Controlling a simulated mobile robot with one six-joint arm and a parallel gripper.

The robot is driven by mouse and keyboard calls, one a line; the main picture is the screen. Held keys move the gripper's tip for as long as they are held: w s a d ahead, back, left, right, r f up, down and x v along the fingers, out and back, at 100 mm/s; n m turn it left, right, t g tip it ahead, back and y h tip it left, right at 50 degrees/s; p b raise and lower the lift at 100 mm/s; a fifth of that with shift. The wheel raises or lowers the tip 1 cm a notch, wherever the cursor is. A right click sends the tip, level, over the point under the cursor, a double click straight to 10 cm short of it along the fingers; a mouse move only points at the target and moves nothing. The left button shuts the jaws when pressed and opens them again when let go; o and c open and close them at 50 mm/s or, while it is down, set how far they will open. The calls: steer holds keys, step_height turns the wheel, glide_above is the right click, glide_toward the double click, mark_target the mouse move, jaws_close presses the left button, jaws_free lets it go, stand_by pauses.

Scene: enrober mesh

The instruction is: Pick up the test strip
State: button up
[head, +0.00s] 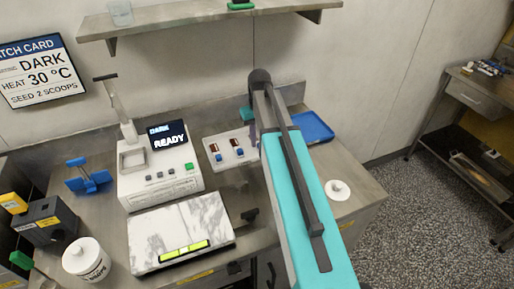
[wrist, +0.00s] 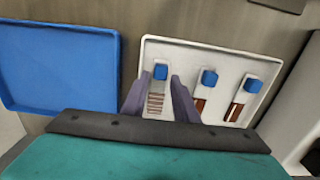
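A white tray (wrist: 196,55) holds three strip-like pieces, each with a blue block at one end. The strip between my fingers (wrist: 156,103) has a pale, rung-like body; its blue end (wrist: 160,72) shows just past the fingertips. The other two strips, in the middle (wrist: 201,106) and at the right (wrist: 234,111), have brown bodies. My gripper (wrist: 157,80) is open, one finger on each side of the pale strip; contact cannot be told. In the head view, the white tray (head: 214,153) shows two strips, and my arm hides its right part.
A blue tray (head: 312,127) lies beside the white tray, also in the wrist view (wrist: 60,65). A machine reading READY (head: 160,187) stands left. A marble slab (head: 155,235) and white jar (head: 85,262) are nearer. A shelf (head: 200,14) hangs above.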

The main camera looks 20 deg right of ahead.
steer(key=shift+f, duration=0.6)
jaws_close()
steer(key=shift+r, duration=0.2)
